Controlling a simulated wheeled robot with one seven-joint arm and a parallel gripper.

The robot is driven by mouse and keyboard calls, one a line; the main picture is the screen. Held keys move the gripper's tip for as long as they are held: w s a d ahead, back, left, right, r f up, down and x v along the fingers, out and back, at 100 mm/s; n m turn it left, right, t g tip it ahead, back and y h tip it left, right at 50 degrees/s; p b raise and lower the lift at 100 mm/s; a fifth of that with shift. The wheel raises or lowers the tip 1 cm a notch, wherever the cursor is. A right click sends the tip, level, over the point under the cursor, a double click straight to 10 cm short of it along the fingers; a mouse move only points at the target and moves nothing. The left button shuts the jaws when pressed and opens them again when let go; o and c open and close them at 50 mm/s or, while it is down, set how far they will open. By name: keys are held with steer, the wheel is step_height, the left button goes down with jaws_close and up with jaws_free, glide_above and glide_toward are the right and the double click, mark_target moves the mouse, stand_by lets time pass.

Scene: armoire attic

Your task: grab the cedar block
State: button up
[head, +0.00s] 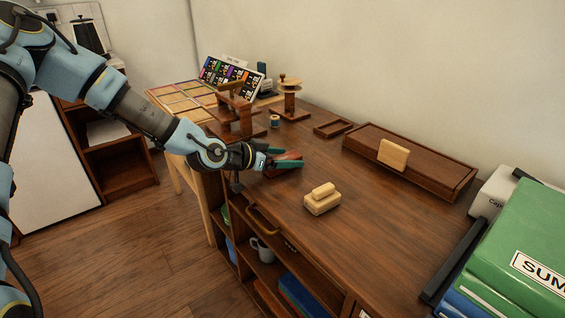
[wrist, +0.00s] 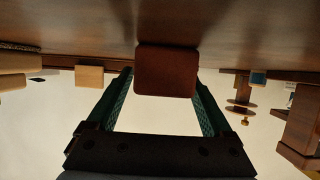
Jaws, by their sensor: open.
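A reddish-brown block, which I take to be the cedar block (head: 289,157), lies on the wooden desk (head: 370,225). My gripper (head: 287,158) reaches in low from the left, with its green fingers on either side of this block. In the wrist view, which is upside down, the block (wrist: 166,72) sits between the tips of the two open fingers (wrist: 164,82). Its end face shows; the rest is hidden behind it. I cannot tell whether either finger touches it.
A pale block (head: 393,154) leans at a long dark wooden box (head: 425,172). A wooden stand (head: 234,118) and a small spool (head: 275,121) are behind my gripper. Green binders (head: 535,225) fill the right side.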

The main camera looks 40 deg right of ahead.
steer(key=shift+d, duration=0.1)
steer(key=shift+c, duration=0.2)
jaws_close()
stand_by(0.5)
